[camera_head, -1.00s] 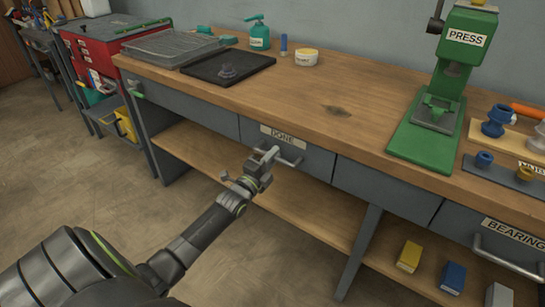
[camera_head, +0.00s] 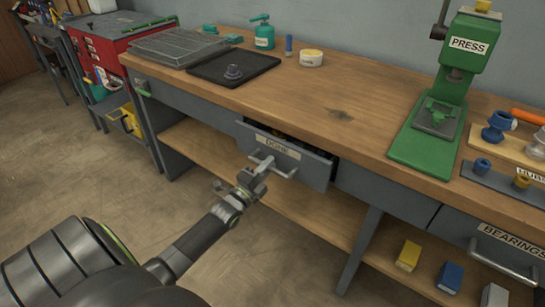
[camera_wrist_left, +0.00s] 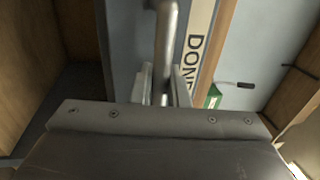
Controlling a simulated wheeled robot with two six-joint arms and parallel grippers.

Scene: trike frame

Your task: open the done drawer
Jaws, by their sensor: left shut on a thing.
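The done drawer (camera_head: 310,171) is a grey drawer under the bench top, labelled DONE, and it stands partly pulled out. Its inside shows as a dark gap with something yellowish in it, too small to make out. My left gripper (camera_head: 259,170) is shut on the drawer's metal bar handle (camera_head: 285,171). In the left wrist view the handle (camera_wrist_left: 166,45) runs between the fingers, beside the DONE label (camera_wrist_left: 195,45). My right gripper is not in view.
A bearings drawer (camera_head: 480,245) is shut at the right. Coloured boxes lie on the lower shelf. The floor before the drawer is clear.

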